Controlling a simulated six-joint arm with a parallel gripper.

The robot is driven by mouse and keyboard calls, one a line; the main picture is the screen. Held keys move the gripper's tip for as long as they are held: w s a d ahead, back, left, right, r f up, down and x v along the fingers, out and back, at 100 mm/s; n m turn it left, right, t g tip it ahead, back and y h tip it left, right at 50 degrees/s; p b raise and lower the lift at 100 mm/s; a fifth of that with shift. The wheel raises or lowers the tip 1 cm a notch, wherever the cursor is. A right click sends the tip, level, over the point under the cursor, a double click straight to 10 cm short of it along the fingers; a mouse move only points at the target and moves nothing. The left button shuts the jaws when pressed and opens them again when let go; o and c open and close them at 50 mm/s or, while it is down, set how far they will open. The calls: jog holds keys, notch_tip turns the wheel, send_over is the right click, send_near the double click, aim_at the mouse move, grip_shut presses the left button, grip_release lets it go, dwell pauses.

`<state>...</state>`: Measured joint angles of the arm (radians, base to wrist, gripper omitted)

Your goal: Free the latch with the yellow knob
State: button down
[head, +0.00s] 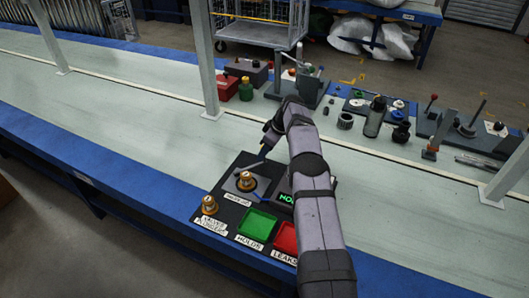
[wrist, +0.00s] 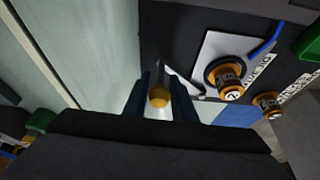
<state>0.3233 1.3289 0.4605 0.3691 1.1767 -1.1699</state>
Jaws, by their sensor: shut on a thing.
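My gripper (wrist: 162,84) is shut on the yellow knob (wrist: 158,98), which sits between its two dark fingers in the wrist view. A thin metal latch lever (wrist: 184,84) runs from beside the fingers toward the pale plate (wrist: 206,50). In the head view, my gripper (head: 265,143) reaches down at the back edge of the black panel, and the latch lever (head: 249,166) shows as a thin bar over the plate. A brass fitting (head: 246,181) stands upright on the plate, with a numbered end in the wrist view (wrist: 231,90). My arm hides part of the panel.
A second brass fitting (head: 209,205) stands at the panel's front left. A green tray (head: 257,222) labelled HOLDS and a red tray (head: 286,238) labelled LEAKS lie in front. A lit display (head: 287,197) is partly covered. The bench to the left is clear; several fixtures stand behind.

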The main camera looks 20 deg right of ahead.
jog(key=c, duration=1.5)
grip_release()
jog(key=shift+c, duration=0.2)
jog(key=v, duration=0.7)
jog(key=shift+r, duration=0.15)
jog(key=shift+s, duration=0.1)
